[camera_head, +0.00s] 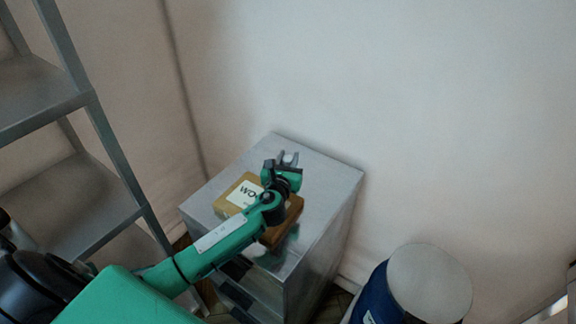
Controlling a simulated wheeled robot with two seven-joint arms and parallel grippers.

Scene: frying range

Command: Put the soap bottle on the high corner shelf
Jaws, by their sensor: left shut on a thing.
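My left arm comes in from the lower left, and my left gripper (288,159) is over the far part of a metal cabinet top. It is shut on a small whitish thing (291,157) between its fingers. This may be the soap bottle, but only a little of it shows and the gripper hides the rest. I cannot tell whether it touches the cabinet top. A grey metal shelf rack (97,116) stands at the left; I cannot tell whether it is the high corner shelf. My right gripper is out of view.
The metal cabinet (325,174) stands near the wall corner. A brown box (226,207) with a white label lies on it, partly under my left arm. A blue drum (369,300) with a pale round lid (430,283) stands at the lower right.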

